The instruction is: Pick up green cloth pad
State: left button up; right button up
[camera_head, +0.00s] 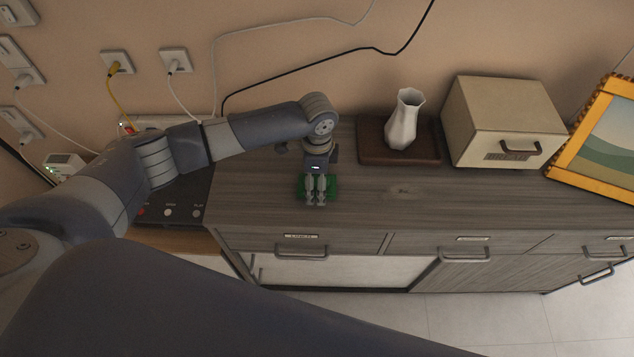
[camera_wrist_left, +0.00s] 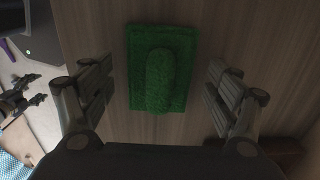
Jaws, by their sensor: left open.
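The green cloth pad (camera_head: 331,188) lies on the wood-grain cabinet top near its front edge. In the left wrist view the pad (camera_wrist_left: 176,72) is a flat rectangle with a raised, rounded lump along its middle. My left gripper (camera_head: 316,198) is over the pad, pointing down, and hides much of it in the head view. In the left wrist view its two fingers (camera_wrist_left: 158,88) are spread wide, one on each side of the pad, with bare wood showing between. Nothing is held.
A white vase (camera_head: 404,122) stands on a dark wooden board (camera_head: 372,151) right of my gripper. A cream bread box (camera_head: 503,120) and a yellow-framed picture (camera_head: 598,150) are further right. A black device (camera_head: 183,200) is at left. Bare top lies right of the pad.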

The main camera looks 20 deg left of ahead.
pick_arm(q)
jog(key=c, duration=1.1)
jog(key=shift+c, duration=0.2)
jog(key=shift+r, duration=0.15)
jog(key=shift+r, duration=0.6)
jog(key=shift+s+d+r+b, duration=0.1)
jog(key=shift+r+b, duration=0.2)
jog(key=shift+r, duration=0.2)
jog(key=shift+s+d+r+b, duration=0.1)
jog(key=shift+r+b, duration=0.2)
jog(key=shift+r, duration=0.2)
jog(key=s+d+r+b, duration=0.1)
jog(key=s+d+b, duration=0.1)
jog(key=s+d, duration=0.8)
jog(key=shift+s+d+r, duration=0.3)
jog(key=shift+s+d, duration=0.05)
jog(key=shift+d, duration=0.25)
